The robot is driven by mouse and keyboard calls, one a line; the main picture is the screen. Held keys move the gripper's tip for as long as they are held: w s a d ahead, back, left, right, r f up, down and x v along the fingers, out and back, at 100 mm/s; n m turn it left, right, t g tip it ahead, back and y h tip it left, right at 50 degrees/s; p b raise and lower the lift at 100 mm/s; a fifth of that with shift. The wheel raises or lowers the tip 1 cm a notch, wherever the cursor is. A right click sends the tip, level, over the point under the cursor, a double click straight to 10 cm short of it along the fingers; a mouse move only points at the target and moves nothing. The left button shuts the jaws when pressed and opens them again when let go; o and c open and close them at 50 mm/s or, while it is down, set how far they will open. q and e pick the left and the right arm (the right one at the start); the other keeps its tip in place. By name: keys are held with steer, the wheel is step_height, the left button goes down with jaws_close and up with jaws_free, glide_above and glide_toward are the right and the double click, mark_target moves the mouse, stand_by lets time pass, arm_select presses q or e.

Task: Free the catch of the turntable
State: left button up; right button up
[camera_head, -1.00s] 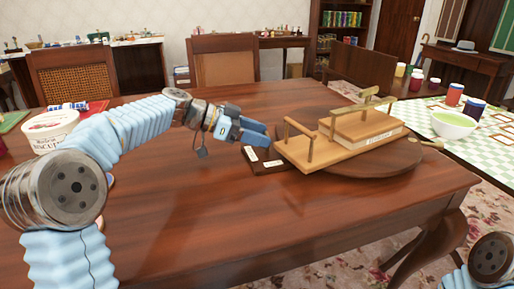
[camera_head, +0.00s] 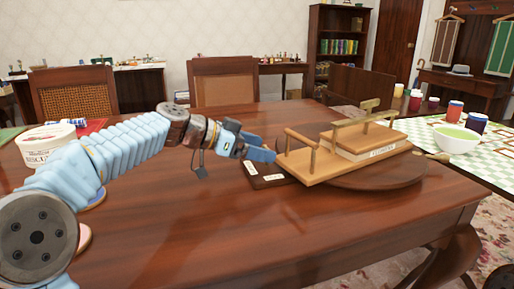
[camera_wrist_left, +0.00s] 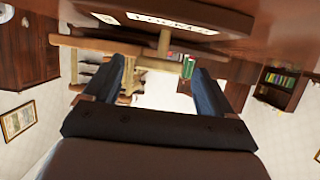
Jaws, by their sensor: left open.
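The turntable (camera_head: 408,180) is a round dark brown disc low on the table. A light wooden board (camera_head: 318,172) with brass-coloured posts and rails lies on it and carries a labelled block (camera_head: 372,147). A dark block (camera_head: 262,181) with two pale labels sits at the board's left end. I cannot tell which part is the catch. My left gripper (camera_head: 264,147) is open at the board's left end, beside the near handle (camera_head: 301,139). In the left wrist view its two fingers (camera_wrist_left: 160,85) are apart, with a wooden rail (camera_wrist_left: 130,60) beyond or between them. Contact is unclear.
The wooden table (camera_head: 230,230) is clear in front. A biscuit tub (camera_head: 45,145) stands at the left, behind my left arm. A chair (camera_head: 222,95) stands behind the table.

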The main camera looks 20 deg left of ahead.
arm_select(q)
steer(key=v, duration=1.3)
steer(key=shift+s+a+r, duration=0.2)
steer(key=shift+s+a, duration=0.05)
